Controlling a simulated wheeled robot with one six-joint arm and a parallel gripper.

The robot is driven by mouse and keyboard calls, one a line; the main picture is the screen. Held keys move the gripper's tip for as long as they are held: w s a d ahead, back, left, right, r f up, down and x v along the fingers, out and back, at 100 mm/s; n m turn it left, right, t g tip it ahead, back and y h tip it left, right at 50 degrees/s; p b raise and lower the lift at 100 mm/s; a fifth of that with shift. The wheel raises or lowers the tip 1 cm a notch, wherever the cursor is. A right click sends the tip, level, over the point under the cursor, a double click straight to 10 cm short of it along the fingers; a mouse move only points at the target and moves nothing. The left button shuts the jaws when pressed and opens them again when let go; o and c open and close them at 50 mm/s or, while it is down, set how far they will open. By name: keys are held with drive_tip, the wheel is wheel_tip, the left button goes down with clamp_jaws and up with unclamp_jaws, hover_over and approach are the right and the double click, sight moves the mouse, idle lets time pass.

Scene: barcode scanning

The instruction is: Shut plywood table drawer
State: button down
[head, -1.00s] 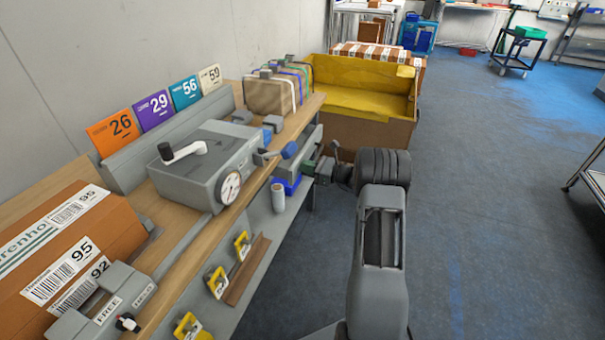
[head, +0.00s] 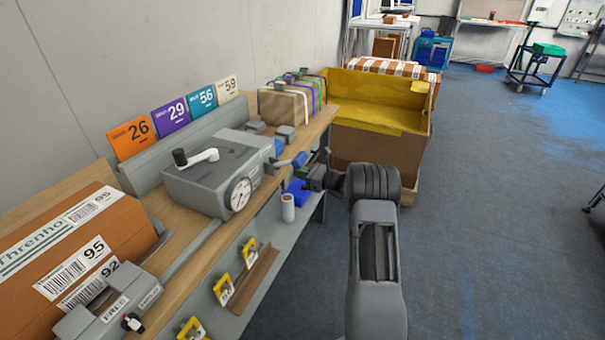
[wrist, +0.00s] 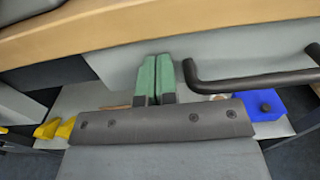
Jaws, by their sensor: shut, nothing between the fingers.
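The plywood table (head: 205,240) runs along the wall at left in the head view. Under its far end is the grey drawer front (wrist: 235,58), right below the wooden edge in the wrist view. Its dark bar handle (wrist: 255,80) is to the right of my fingers. My gripper (wrist: 155,75) is shut and empty, its green fingertips together in front of the drawer face; I cannot tell if they touch it. In the head view my gripper (head: 310,180) is beside the table's far end, and the drawer is mostly hidden there.
A grey machine with a dial (head: 220,170) and a brown parcel (head: 285,105) are on the tabletop. Below are a blue bin (head: 297,192) and a white roll (head: 288,207). A large yellow-lined box (head: 375,115) stands beyond the table.

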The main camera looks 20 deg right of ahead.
drive_tip(key=shift+w+a+r, duration=0.1)
drive_tip(key=shift+a+r, duration=0.05)
drive_tip(key=shift+r, duration=0.05)
drive_tip(key=p+v, duration=0.1)
drive_tip(key=v, duration=1.3)
drive_tip(key=s+a+f+n+g, duration=0.3)
drive_tip(key=s+f+n+g, duration=0.1)
drive_tip(key=s+f+g, duration=0.15)
drive_tip(key=s+a+r+n+g+h+p, duration=0.3)
drive_tip(key=s+a+r+n+g+p, duration=0.25)
drive_tip(key=s+a+n, duration=0.2)
drive_tip(key=s+a+r+n+h+p, duration=0.3)
drive_tip(key=s+r+n+p, duration=0.1)
drive_tip(key=r, duration=0.5)
drive_tip(key=s+a+r+n+h+p, duration=0.3)
drive_tip(key=s+a+r+n+p, duration=0.1)
drive_tip(key=r, duration=0.5)
drive_tip(key=s+a+r+n+t+h+p, duration=0.1)
drive_tip(key=s+a+r+n+h+p, duration=0.2)
drive_tip(key=r+n, duration=0.5)
wheel_tip(320, 180, up, 2)
drive_tip(key=s+a+p, duration=0.1)
drive_tip(key=s+p, duration=0.1)
drive_tip(key=p, duration=0.1)
drive_tip(key=shift+s+r, duration=0.1)
drive_tip(key=shift+s, duration=0.05)
